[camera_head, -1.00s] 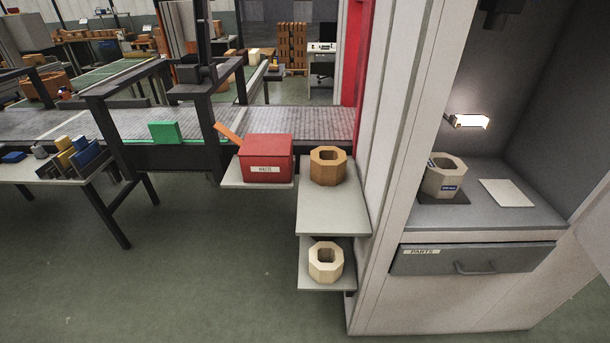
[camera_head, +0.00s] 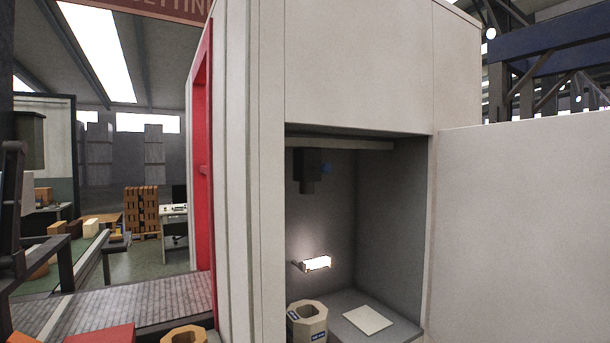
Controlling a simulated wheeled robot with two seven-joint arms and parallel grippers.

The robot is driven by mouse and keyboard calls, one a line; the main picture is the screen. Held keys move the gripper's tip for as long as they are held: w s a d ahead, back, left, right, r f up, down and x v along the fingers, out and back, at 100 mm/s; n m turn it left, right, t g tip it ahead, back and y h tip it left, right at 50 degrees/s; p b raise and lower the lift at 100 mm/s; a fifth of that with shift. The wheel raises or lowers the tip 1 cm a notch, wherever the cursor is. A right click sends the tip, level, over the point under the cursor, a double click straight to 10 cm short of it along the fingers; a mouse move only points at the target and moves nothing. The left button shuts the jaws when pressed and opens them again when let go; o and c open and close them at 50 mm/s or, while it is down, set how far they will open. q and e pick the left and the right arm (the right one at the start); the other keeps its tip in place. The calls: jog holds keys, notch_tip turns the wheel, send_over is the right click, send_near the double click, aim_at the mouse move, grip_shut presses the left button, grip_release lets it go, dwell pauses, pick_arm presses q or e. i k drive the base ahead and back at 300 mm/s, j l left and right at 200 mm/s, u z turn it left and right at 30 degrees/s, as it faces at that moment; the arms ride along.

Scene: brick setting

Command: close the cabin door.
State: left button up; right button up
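The cabin (camera_head: 355,65) is a tall off-white cabinet in the middle of the head view, with an open front. Its door (camera_head: 525,215) is a large plain pale panel at the right, swung open away from the opening. No handle shows on the part of the door in view. Inside the cabin are a grey work surface (camera_head: 399,333), a pale octagonal ring block (camera_head: 308,324) with a blue label, a white sheet (camera_head: 367,319) and a lit lamp (camera_head: 317,263). Neither of my grippers is in view.
A red frame (camera_head: 203,180) runs up the cabin's left side. Left of it is a conveyor (camera_head: 110,303). A red box (camera_head: 100,334) and a wooden octagonal ring (camera_head: 184,335) show at the bottom edge. Dark steel framework (camera_head: 560,65) stands behind the door.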

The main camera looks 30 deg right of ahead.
aim_at(521, 241)
jog(key=k+l, duration=0.1)
jog(key=l, duration=0.7)
jog(key=k+l, duration=0.1)
jog(key=l, duration=0.7)
jog(key=k+l, duration=0.1)
jog(key=l, duration=0.7)
jog(key=k+l, duration=0.1)
jog(key=l, duration=0.7)
jog(key=k+l, duration=0.1)
jog(key=l, duration=0.7)
jog(key=k+j, duration=0.15)
jog(key=k, duration=0.55)
